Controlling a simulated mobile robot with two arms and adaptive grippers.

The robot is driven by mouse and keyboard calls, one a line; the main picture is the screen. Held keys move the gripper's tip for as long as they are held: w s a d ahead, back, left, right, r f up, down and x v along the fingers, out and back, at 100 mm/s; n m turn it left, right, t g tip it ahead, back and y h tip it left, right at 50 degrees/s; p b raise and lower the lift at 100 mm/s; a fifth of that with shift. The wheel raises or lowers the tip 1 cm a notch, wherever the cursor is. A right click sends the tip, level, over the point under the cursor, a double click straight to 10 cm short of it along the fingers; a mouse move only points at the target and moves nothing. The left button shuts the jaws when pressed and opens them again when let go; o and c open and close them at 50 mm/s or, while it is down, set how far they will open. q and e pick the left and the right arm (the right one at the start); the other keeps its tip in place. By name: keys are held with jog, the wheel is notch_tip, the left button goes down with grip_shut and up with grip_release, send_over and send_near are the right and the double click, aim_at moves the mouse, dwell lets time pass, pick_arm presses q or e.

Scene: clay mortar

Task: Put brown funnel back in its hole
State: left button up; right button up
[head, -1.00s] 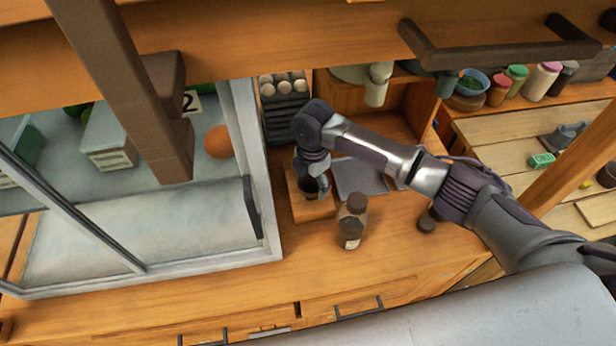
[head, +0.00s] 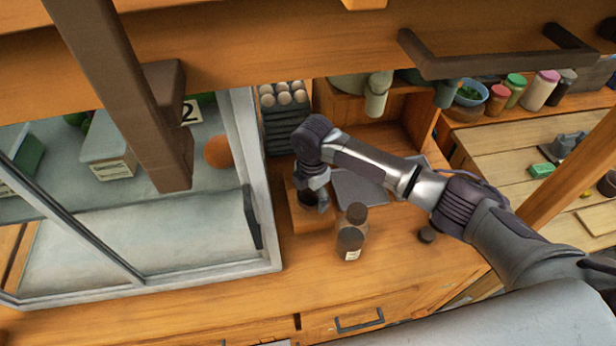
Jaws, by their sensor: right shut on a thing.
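My right gripper (head: 316,197) is over a wooden block (head: 312,220) on the counter, beside the glass-fronted cabinet. It is shut on the brown funnel (head: 308,199), of which only a small dark part shows between the fingers. The funnel is at the top of the block. The fingers hide the block's hole, so I cannot tell how far in the funnel sits. My left gripper is not in view.
A brown bottle (head: 351,235) stands just right of the block. A grey tray (head: 360,190) lies behind it, and a small dark lid (head: 427,235) sits further right. An egg rack (head: 285,115) stands behind. The front counter is clear.

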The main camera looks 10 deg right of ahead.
jog(key=o, duration=1.1)
jog(key=shift+o, duration=0.2)
jog(key=shift+r, duration=0.1)
notch_tip(320, 180, up, 12)
jog(key=shift+s, duration=0.15)
jog(key=shift+w, duration=0.2)
jog(key=shift+f, duration=0.2)
